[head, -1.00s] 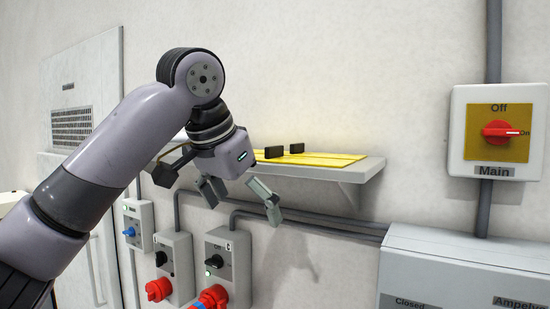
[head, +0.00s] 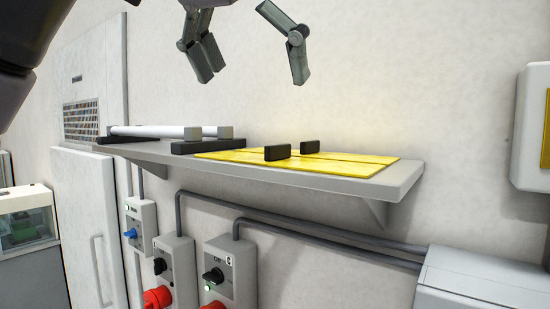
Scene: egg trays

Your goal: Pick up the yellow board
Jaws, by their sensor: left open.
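The yellow board (head: 335,168) lies flat on a grey wall shelf (head: 300,183), on its right part. Two short black blocks, a nearer one (head: 277,153) and a farther one (head: 310,147), stand up from its top. A line runs along the board's surface; I cannot tell whether it is one piece or two. My left gripper (head: 255,80) is open and empty, with its fingers pointing down above the shelf, clear of the board. My right gripper is not in view.
White tubes (head: 165,131) on black supports (head: 208,146) lie on the shelf's left part. Below are switch boxes (head: 220,265), conduits and a red plug (head: 157,298). A grey box (head: 475,280) is at lower right. The wall above the board is clear.

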